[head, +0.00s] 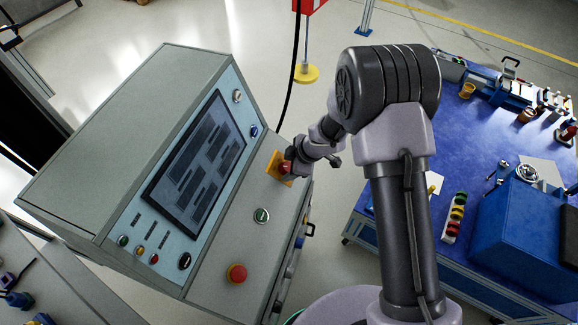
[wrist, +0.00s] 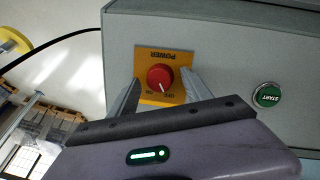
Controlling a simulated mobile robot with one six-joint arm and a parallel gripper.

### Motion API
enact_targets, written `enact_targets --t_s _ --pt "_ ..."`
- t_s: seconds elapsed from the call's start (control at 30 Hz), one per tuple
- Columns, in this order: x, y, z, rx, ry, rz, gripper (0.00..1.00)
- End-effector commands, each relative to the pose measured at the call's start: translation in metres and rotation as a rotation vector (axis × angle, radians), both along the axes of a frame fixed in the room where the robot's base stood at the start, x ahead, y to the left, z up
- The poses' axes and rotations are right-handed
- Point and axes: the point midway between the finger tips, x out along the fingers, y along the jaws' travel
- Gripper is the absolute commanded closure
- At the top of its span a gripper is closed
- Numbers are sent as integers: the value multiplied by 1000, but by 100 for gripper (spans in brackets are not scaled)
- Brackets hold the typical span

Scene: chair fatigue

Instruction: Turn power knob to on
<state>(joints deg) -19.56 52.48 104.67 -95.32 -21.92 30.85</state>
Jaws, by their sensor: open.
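The red power knob (wrist: 160,77) sits on a yellow plate (wrist: 148,54) marked POWER, which appears upside down in the wrist view. A white mark on the knob points toward the lower right there. In the head view the knob (head: 285,168) and the yellow plate (head: 274,160) are on the sloped front of the grey console (head: 125,110), partly hidden by my arm. My gripper (wrist: 160,82) is open, with one finger on each side of the knob. I cannot tell whether the fingers touch it. Their lower parts are hidden behind the gripper body.
A green START button (wrist: 266,95) is right of the knob in the wrist view. A red button (head: 237,274) and a screen (head: 195,150) are on the console. A blue workbench (head: 460,140) with tools and a blue box (head: 515,235) stands on the right.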

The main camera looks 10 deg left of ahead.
Motion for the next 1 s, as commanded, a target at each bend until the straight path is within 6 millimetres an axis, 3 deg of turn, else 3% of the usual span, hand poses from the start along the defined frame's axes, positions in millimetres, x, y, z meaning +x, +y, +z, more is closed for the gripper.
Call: enact_targets --t_s 0.1,0.4,0.73,1.0 --pt "0 0 0 0 0 0 42" --pt "0 0 0 0 0 0 100" --pt "-1 0 7 2 29 -43 100" --pt "-1 -1 15 14 133 -202 100"
